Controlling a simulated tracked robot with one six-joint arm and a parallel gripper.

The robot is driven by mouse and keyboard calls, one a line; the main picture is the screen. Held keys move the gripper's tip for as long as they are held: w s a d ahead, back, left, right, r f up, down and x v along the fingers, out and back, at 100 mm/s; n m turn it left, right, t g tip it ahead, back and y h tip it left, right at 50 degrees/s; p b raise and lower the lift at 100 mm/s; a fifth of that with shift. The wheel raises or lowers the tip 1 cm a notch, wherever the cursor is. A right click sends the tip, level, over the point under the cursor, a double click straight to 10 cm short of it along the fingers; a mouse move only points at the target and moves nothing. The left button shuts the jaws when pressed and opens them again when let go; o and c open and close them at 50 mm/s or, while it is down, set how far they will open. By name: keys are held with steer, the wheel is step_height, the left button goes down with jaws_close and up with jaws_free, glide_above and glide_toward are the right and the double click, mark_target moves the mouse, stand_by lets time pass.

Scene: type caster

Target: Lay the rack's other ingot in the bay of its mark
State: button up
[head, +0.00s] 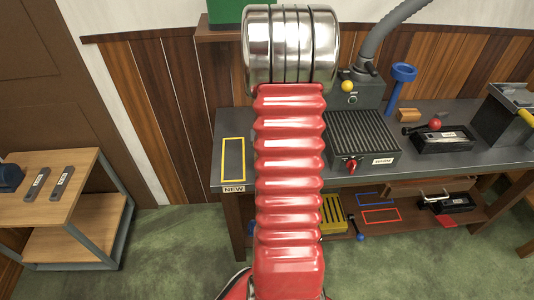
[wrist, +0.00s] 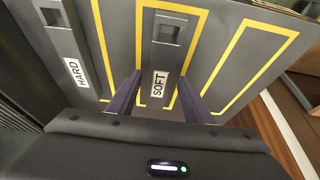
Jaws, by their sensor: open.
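In the wrist view, a dark grey ingot labelled SOFT (wrist: 164,55) lies inside a yellow-outlined bay (wrist: 202,30) on a grey surface. My gripper (wrist: 158,80) is open, with one purple finger on each side of this ingot; whether they touch it I cannot tell. A second dark ingot, labelled HARD (wrist: 64,45), lies to the left, beside another yellow line. A yellow-outlined bay (wrist: 262,60) to the right shows empty. In the head view, a yellow bay marked NEW (head: 233,160) on the bench is empty. My red arm hides my gripper and the bench behind it there.
Two grey labelled bars (head: 49,184) lie on a wooden side table (head: 80,200) at left, labels unreadable. On the bench (head: 430,110) stand a ribbed grill-like unit (head: 365,140), a blue stand (head: 402,74) and a black tray (head: 440,140). A lower shelf holds a yellow crate (head: 332,214).

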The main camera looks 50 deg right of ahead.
steer(key=v, duration=1.2)
stand_by(0.3)
stand_by(0.5)
steer(key=shift+a, duration=0.1)
